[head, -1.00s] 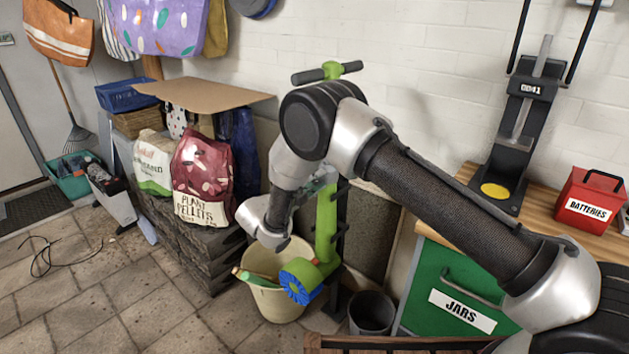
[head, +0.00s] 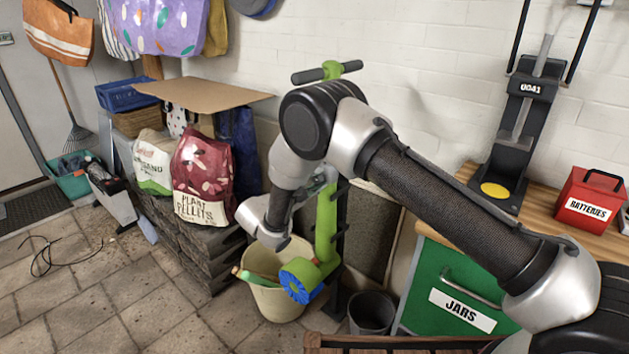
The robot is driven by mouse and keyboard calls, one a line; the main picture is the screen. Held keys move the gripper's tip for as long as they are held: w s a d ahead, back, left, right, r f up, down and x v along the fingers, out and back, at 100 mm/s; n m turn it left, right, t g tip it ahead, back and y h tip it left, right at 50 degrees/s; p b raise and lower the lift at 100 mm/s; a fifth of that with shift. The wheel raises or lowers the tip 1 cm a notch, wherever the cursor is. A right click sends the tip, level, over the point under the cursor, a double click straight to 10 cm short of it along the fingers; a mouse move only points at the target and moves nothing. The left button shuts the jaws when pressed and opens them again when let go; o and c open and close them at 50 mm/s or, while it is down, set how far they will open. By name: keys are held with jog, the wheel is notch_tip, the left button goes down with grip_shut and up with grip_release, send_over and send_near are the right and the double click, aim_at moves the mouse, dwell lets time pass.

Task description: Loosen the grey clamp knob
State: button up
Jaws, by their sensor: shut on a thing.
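A green scooter (head: 326,225) stands upright, with a handlebar (head: 327,72) at the top and a blue wheel (head: 299,281) low down. My arm reaches over in front of its stem and covers part of it. My gripper (head: 310,184) shows only as a small grey patch between my arm and the green stem, at mid height. It is shut at the stem, where the clamp would be. The grey clamp knob cannot be made out, and my fingertips are mostly hidden.
A cream bucket (head: 272,300) and a dark bin (head: 371,312) stand close to the scooter. A plant pellets bag (head: 202,175) sits on a stack at left. A green jars drawer (head: 440,268) and wooden bench (head: 465,178) are at right. The tiled floor at left is mostly free.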

jog(key=o, duration=1)
jog(key=v, duration=1.2)
jog(key=shift+s+f, duration=0.1)
